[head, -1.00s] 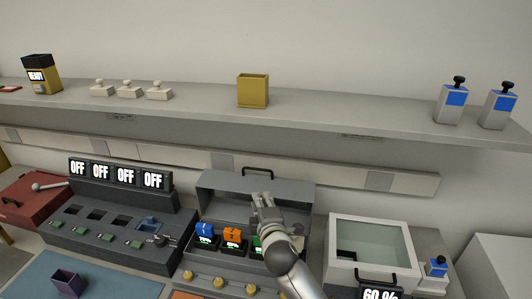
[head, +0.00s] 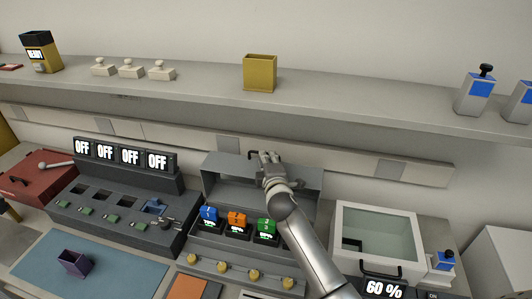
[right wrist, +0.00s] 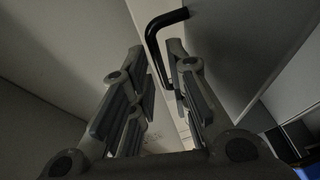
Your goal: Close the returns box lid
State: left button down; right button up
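A grey box in the middle of the bench has its lid (head: 225,180) standing open at the back. I take it for the returns box, though no label is readable. The lid's black handle (head: 251,154) is at its top edge and also shows in the right wrist view (right wrist: 155,35). Blue (head: 209,214), orange (head: 236,219) and green (head: 267,227) units sit in its front part. My right gripper (head: 265,157) is at the lid's top edge beside the handle. Its fingers (right wrist: 157,65) are apart, with the handle between or just beyond them; contact is unclear. My left gripper is not seen.
A glass-topped box (head: 375,210) stands close on the right, a dark charger with OFF displays (head: 120,153) on the left. A red box (head: 38,172) is further left. A shelf (head: 200,90) carrying a yellow bin (head: 260,73) runs above the lid.

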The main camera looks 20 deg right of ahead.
jog(key=shift+x, duration=2)
grip_shut()
